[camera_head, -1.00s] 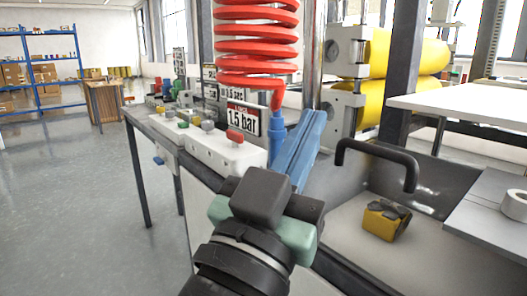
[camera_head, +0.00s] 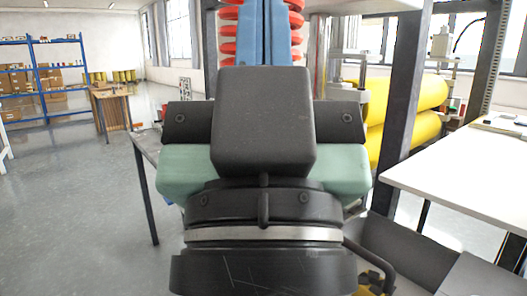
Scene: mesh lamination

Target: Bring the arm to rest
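My gripper (camera_head: 264,32) fills the middle of the head view. Its dark housing and green side parts face the camera. Its two blue fingers point away and up, lying side by side with only a thin line between them. They look shut, with nothing seen between them; their tips are cut off by the top edge. The gripper hides much of the bench behind it.
A red coiled hose (camera_head: 229,32) hangs behind the fingers. Yellow rollers (camera_head: 418,106) and a dark post (camera_head: 404,105) stand to the right. A white table (camera_head: 465,165) is at right. Open floor (camera_head: 75,210) lies at left, before blue shelves (camera_head: 38,75).

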